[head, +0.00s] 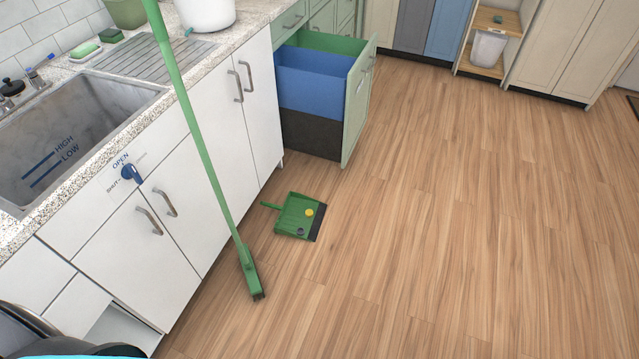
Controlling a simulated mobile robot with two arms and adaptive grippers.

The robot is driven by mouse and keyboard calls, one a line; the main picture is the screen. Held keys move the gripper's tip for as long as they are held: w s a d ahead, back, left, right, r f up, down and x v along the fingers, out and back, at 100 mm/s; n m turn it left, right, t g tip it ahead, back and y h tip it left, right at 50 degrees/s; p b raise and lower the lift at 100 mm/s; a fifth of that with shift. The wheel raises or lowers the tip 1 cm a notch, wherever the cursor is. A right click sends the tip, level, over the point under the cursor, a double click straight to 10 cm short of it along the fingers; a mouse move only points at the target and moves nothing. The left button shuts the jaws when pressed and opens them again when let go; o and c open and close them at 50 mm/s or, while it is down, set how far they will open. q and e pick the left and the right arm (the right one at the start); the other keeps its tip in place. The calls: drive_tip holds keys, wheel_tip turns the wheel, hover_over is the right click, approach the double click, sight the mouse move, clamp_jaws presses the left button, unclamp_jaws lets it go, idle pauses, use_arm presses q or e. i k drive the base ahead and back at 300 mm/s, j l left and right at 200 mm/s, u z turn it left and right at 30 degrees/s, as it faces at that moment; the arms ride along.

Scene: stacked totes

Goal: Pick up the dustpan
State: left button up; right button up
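The green dustpan (291,215) lies on the wood floor, in front of the white cabinets and right of the broom. Its short handle points left towards the cabinets, and its dark lip faces right. A small round yellow piece (309,212) and a dark grey piece (301,231) lie in its pan. Neither of my grippers shows in the head view. A black and cyan part at the bottom left corner seems to be mine, but no fingers are visible there.
A green broom (206,160) stands tilted between me and the cabinets, its head on the floor. A pulled-out drawer with blue and black bins (358,115) juts out behind the dustpan. The sink counter (130,125) runs along the left. The floor to the right is clear.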

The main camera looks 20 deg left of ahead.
sight(293, 216)
drive_tip(key=i+u, duration=0.25)
drive_tip(key=i, duration=0.2)
drive_tip(key=i+l+u, duration=0.25)
drive_tip(key=i, duration=0.15)
drive_tip(key=i+l+u, duration=0.25)
drive_tip(key=i, duration=0.2)
